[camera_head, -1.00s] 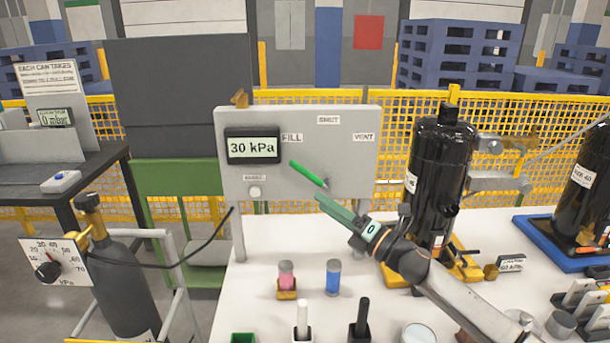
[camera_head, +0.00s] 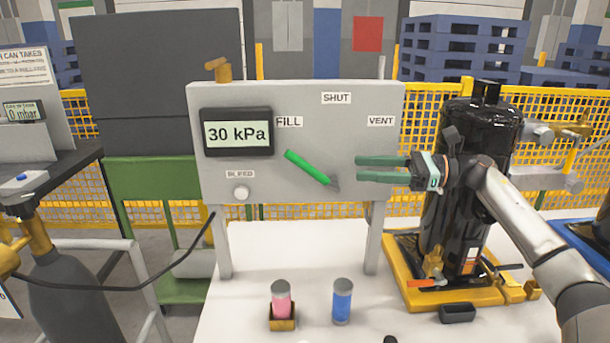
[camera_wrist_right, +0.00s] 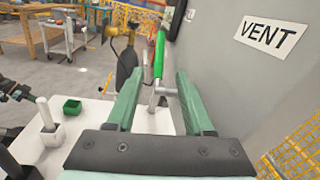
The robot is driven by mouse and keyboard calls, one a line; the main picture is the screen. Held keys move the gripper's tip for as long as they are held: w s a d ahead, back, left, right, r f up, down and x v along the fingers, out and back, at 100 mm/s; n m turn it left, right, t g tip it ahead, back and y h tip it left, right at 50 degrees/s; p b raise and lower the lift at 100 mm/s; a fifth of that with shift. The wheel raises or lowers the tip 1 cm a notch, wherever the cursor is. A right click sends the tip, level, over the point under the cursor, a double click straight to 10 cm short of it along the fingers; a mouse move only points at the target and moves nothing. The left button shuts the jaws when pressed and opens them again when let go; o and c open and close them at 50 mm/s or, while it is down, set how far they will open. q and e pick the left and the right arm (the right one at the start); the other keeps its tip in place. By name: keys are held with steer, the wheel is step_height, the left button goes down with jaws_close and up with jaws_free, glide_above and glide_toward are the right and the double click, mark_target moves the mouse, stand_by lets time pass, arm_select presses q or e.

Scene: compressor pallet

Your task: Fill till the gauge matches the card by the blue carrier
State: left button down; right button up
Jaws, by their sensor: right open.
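The grey panel (camera_head: 300,190) has a gauge (camera_head: 236,132) reading 30 kPa. Its green lever (camera_head: 308,167) slants up-left toward the FILL label (camera_head: 289,122). My right gripper (camera_head: 358,168) is open and empty to the right of the lever, below the VENT label (camera_head: 381,121), fingers pointing left. In the right wrist view, the lever (camera_wrist_right: 159,55) shows beyond and between the open fingers (camera_wrist_right: 158,82), apart from them. The blue carrier (camera_head: 590,243) is partly cut off at the right edge. I see no readable card by it. My left gripper is out of view.
A black compressor (camera_head: 465,200) stands in a yellow carrier (camera_head: 440,295) behind my right arm. A grey gas bottle (camera_head: 75,290) with a hose is at left.

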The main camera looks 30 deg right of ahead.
mark_target(306, 166)
steer(key=p+x, duration=0.3)
steer(key=x, duration=0.8)
steer(key=shift+w+a, duration=0.2)
steer(key=shift+a, duration=0.2)
steer(key=shift+w+a, duration=0.25)
steer(key=shift+f, duration=0.1)
steer(key=c, duration=0.5)
jaws_close()
